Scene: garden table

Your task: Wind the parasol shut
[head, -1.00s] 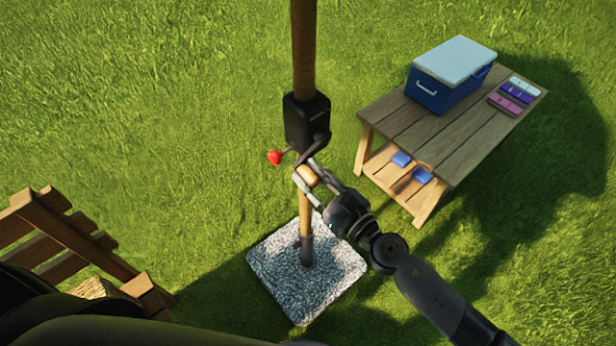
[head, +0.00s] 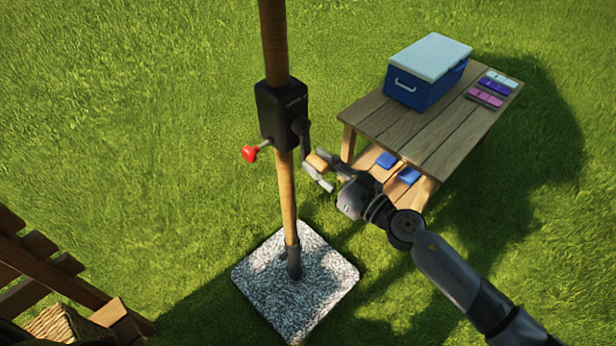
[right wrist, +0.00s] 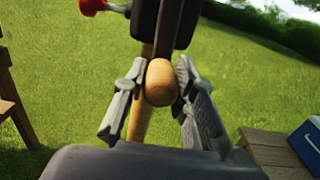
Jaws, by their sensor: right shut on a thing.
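The parasol's wooden pole (head: 287,205) stands in a speckled stone base (head: 325,270). A black crank housing (head: 281,110) is fixed on the pole, with a red knob (head: 250,154) on its left side. A dark crank arm (head: 302,138) hangs from the housing's right side and ends in a wooden handle (head: 317,162). My right gripper (head: 318,172) is shut on that handle; in the right wrist view the rounded handle (right wrist: 161,82) sits between its two fingers. The parasol's canopy is out of view. My left gripper is not in view.
A wooden table (head: 405,128) stands to the right with a blue cooler (head: 423,88) and small coloured cases (head: 484,97) on top. Blue items (head: 387,160) lie on its lower shelf. A wooden chair (head: 50,265) is at lower left. Open grass lies left of the pole.

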